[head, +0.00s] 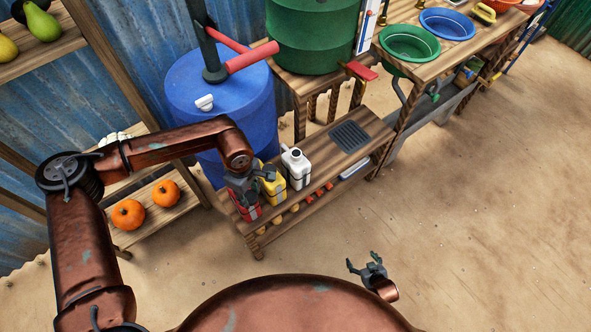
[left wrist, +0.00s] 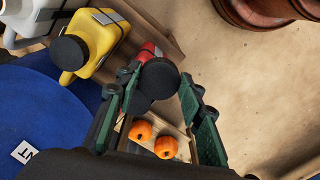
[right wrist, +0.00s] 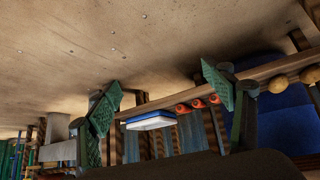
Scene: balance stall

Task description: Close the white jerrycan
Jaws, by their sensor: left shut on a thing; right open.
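The white jerrycan (head: 298,172) stands on the low wooden bench with a dark round opening showing at its top. Part of it is at the upper left corner of the left wrist view (left wrist: 32,14). Beside it stand a yellow jerrycan (head: 271,190) with a black cap (left wrist: 70,52) and a red jerrycan (head: 250,213). My left gripper (head: 248,185) is over the red jerrycan, shut on a round black cap (left wrist: 158,78). Whether this cap sits on the red jerrycan or is apart from it, I cannot tell. My right gripper (head: 367,263) is open and empty, away from the bench.
A blue barrel (head: 245,130) with a red-handled pump stands behind the bench. A dark grate (head: 349,137) lies on the bench's right part. Pumpkins (head: 128,214) sit on a shelf at left. A green drum (head: 312,40) and basins stand behind. The sandy floor at right is clear.

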